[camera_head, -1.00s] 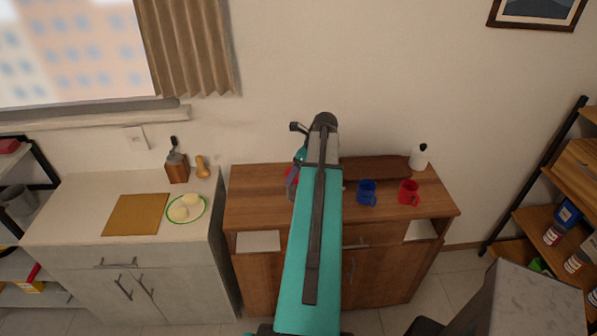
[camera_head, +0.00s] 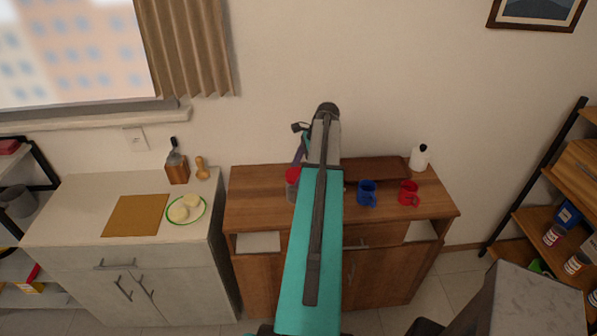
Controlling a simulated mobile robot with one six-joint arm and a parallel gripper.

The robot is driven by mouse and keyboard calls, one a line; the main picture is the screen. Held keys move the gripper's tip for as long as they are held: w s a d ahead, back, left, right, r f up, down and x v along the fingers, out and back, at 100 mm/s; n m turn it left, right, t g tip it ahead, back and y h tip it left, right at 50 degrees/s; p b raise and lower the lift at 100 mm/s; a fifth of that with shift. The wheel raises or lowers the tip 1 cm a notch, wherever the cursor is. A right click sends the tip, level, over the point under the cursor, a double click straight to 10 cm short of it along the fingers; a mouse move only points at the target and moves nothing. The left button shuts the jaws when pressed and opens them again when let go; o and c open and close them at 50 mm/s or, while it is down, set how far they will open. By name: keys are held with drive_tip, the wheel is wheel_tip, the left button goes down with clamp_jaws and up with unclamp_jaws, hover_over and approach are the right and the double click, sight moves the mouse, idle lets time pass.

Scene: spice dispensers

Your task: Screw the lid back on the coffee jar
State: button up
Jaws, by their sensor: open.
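A jar with a red top (camera_head: 292,176) and a paler body stands at the left-middle of the wooden cabinet, partly hidden by my teal arm. It looks like the coffee jar, but it is too small to read. I cannot tell whether the red part is a lid sitting on it or how tightly it sits. My gripper (camera_head: 299,156) is open, just above and behind the red top, largely hidden by my arm. I cannot tell whether it touches the jar.
A blue mug (camera_head: 367,193), a red mug (camera_head: 409,194) and a white bottle (camera_head: 419,158) stand on the wooden cabinet (camera_head: 250,205), right of my arm. A brown tray (camera_head: 385,169) lies at the back. A pale counter (camera_head: 75,205) stands left.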

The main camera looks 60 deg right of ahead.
idle(0.4)
drive_tip(key=n, duration=0.1)
drive_tip(key=n+g, duration=0.1)
drive_tip(key=n, duration=0.1)
drive_tip(key=n+y, duration=0.1)
drive_tip(key=shift+w+d, duration=0.1)
drive_tip(key=shift+w, duration=0.15)
drive_tip(key=n+g, duration=0.1)
drive_tip(key=n, duration=0.1)
drive_tip(key=n+g, duration=0.1)
drive_tip(key=n, duration=0.2)
drive_tip(key=shift+w+y, duration=0.1)
drive_tip(key=shift+y, duration=0.3)
drive_tip(key=c, duration=1.1)
